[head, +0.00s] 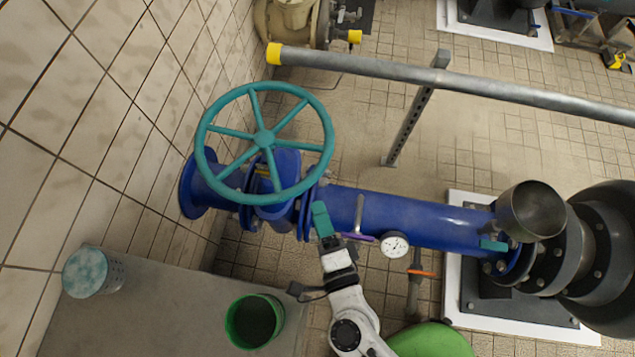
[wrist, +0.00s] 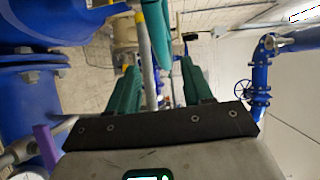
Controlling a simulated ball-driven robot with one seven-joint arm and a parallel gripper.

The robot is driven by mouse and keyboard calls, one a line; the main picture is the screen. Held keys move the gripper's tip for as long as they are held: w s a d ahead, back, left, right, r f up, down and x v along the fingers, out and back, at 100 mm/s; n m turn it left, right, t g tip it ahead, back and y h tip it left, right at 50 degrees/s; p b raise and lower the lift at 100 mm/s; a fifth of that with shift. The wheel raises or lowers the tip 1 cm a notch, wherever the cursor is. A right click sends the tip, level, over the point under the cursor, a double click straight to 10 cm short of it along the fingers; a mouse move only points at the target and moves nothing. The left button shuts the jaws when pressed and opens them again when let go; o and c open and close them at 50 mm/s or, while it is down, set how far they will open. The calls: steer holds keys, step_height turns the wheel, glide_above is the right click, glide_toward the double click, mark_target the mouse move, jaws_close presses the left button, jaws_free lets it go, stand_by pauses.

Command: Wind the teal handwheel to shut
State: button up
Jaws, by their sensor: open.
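The teal handwheel (head: 264,138) with several spokes sits on top of the blue valve (head: 275,190) in the head view. My gripper (head: 321,212) has teal fingers and is just below and right of the wheel's lower right rim. In the wrist view my gripper (wrist: 160,78) is open, its fingers apart on both sides. A teal curved piece, which looks like the wheel rim (wrist: 158,35), shows ahead in the gap between them. I see no contact with it, and the depth between rim and fingertips is hard to tell.
The blue pipe (head: 400,218) runs right from the valve, with a gauge (head: 394,244) and purple lever (head: 358,237) close to my gripper. A grey rail (head: 450,78) passes behind. A green bucket (head: 254,320) and perforated tin (head: 92,272) stand on a grey surface, lower left.

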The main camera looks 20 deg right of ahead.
mark_target(278, 178)
steer(key=shift+c, duration=0.4)
